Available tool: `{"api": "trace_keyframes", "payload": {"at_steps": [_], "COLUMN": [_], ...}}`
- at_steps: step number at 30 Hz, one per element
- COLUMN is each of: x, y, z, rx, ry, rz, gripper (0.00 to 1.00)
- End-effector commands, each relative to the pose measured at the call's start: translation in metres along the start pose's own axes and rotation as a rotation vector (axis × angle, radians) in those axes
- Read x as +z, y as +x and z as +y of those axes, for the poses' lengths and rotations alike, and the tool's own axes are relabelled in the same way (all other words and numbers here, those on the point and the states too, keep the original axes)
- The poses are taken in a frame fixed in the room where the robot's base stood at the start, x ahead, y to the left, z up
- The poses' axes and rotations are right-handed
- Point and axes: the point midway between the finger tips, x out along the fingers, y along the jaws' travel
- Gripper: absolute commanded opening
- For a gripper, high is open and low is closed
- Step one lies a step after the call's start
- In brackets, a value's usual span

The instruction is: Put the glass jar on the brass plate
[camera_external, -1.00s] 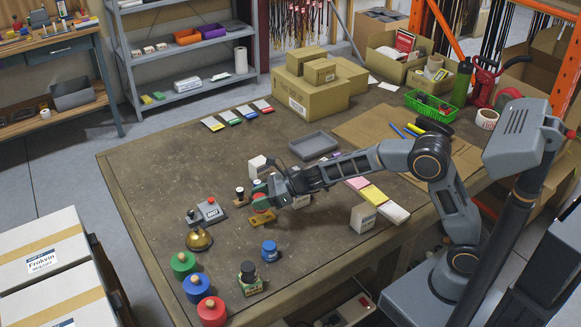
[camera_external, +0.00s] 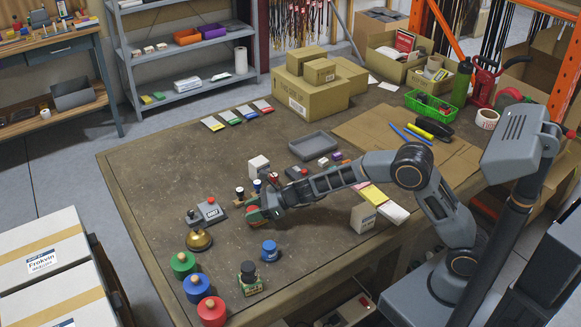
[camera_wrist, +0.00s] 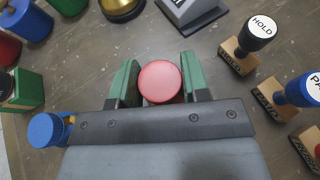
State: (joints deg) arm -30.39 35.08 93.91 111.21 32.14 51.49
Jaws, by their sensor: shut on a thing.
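My gripper (camera_external: 255,213) is low over the middle of the workbench, with its green fingers closed on both sides of a round red top. In the wrist view, my gripper (camera_wrist: 160,82) holds this red top between the fingertips; I take it for the lid of the glass jar (camera_wrist: 160,82). The jar's body is hidden below the lid and behind the fingers. I cannot tell whether its bottom touches anything. I cannot make out the brass plate in the current views; the gripper covers the bench under it.
A grey device (camera_external: 206,214) and a brass bell (camera_external: 199,240) stand left of my gripper. Stamps, including the HOLD stamp (camera_wrist: 248,45), stand close behind it.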

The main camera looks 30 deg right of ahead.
Motion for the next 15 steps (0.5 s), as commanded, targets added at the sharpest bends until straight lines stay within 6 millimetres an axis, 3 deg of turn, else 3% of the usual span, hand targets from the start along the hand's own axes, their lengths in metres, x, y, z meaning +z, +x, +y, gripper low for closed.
{"api": "trace_keyframes", "payload": {"at_steps": [3,4,12,15], "x": [-0.0030,-0.0032,-0.0022,-0.0022], "y": [0.0012,0.0012,0.0008,0.0008], "z": [0.0000,0.0000,0.0001,0.0001], "rx": [0.000,0.000,0.000,0.000], "ry": [0.000,0.000,0.000,0.000], "rz": [-0.001,0.000,0.000,0.000], "gripper": [0.16,0.43,0.69,0.69]}}
